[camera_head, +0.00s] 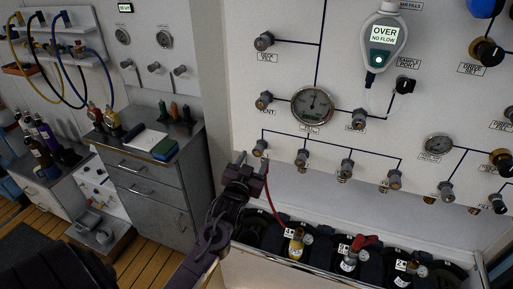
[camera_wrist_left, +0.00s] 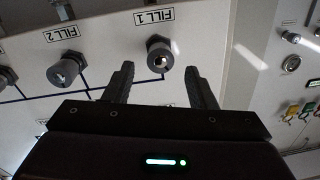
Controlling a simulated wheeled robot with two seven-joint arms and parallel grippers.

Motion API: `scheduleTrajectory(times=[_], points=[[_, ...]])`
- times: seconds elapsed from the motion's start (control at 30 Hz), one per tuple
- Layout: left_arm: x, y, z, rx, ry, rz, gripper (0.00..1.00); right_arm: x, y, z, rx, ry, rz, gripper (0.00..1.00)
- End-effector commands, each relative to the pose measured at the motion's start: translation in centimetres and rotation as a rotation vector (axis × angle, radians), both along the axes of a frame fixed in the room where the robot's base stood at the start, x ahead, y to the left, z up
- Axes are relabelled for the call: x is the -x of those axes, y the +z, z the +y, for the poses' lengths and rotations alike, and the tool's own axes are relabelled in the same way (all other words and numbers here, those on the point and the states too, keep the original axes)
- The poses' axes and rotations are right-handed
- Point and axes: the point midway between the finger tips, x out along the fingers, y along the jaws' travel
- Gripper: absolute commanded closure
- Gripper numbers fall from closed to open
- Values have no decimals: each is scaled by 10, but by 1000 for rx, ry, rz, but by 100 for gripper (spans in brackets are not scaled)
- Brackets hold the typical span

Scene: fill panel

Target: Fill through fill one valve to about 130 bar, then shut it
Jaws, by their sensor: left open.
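The fill 1 valve (camera_head: 259,147) is a grey knob on the white panel, at the left end of a row of similar knobs. In the left wrist view the fill 1 valve (camera_wrist_left: 159,56) shows under an upside-down FILL 1 label. My left gripper (camera_head: 253,163) is just below it in the head view. In the wrist view my left gripper (camera_wrist_left: 159,72) is open, with a finger on either side of the knob; I cannot tell whether they touch it. The round gauge (camera_head: 312,105) is above; its reading is too small to tell. My right gripper is not in view.
A red hose (camera_head: 272,205) hangs near my left gripper down to the cylinders. The fill 2 valve (camera_wrist_left: 64,70) is beside fill 1. An analyser (camera_head: 384,40) reads OVER, NO FLOW. A steel cabinet (camera_head: 150,190) stands left.

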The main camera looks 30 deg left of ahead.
Motion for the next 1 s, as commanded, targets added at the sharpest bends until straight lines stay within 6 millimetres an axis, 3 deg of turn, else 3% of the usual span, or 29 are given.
scheduleTrajectory(times=[0.1,0.3,0.67,1.0], points=[[-20,4,6,0,1,-2,49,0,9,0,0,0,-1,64],[-42,2,12,0,0,-2,49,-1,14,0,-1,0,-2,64],[-47,1,13,0,-1,-2,49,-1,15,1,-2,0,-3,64],[-47,1,13,0,-1,-2,92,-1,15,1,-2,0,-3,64]])
